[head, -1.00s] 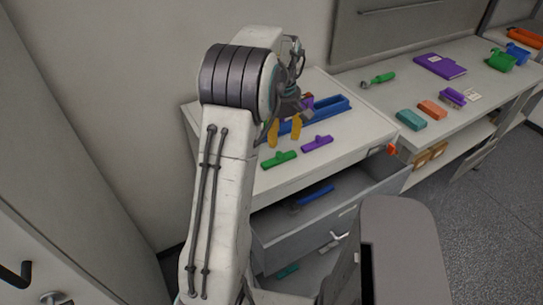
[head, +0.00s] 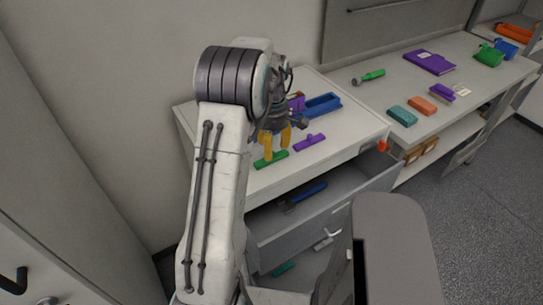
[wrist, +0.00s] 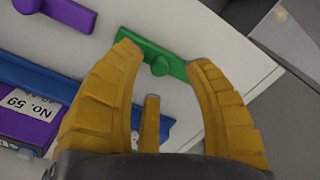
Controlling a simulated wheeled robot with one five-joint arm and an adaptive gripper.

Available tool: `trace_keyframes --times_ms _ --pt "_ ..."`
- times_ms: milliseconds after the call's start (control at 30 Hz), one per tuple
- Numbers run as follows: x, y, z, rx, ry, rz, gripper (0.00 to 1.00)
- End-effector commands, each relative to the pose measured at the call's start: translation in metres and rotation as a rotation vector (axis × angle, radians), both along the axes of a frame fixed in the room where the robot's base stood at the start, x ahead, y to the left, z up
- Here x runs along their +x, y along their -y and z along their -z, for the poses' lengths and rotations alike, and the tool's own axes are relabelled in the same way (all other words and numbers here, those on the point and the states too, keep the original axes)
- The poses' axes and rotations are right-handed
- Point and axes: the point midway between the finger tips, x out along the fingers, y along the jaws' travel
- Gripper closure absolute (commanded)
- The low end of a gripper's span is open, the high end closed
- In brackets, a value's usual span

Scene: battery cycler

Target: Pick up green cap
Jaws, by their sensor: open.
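The green cap (head: 271,160) is a flat bar with a round knob, lying on the white cabinet top near its front edge. In the wrist view the green cap (wrist: 155,56) lies just beyond and between my fingertips. My gripper (head: 277,150) points down, with its yellow fingers close above the cap. I cannot tell from these views whether a fingertip touches the cap.
A purple cap (head: 310,142) lies right of the green one. A blue tray (head: 322,104) stands behind. An open drawer (head: 375,176) below holds a blue item. The right-hand counter carries a purple folder (head: 430,62) and several small blocks.

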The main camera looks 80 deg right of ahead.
Motion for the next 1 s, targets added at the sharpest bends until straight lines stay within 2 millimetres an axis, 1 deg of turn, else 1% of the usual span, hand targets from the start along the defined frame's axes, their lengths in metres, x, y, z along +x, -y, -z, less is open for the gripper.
trace_keyframes --times_ms 100,300,567,600,1000 --pt "0.002 0.000 0.014 0.004 0.000 0.000 0.54" --pt "0.001 0.001 0.029 0.002 0.000 0.001 0.54" --pt "0.001 0.001 0.030 -0.001 0.000 0.001 0.54" --pt "0.001 0.001 0.030 -0.001 0.000 0.001 0.51" --pt "0.001 0.001 0.030 -0.001 0.000 0.001 0.87"
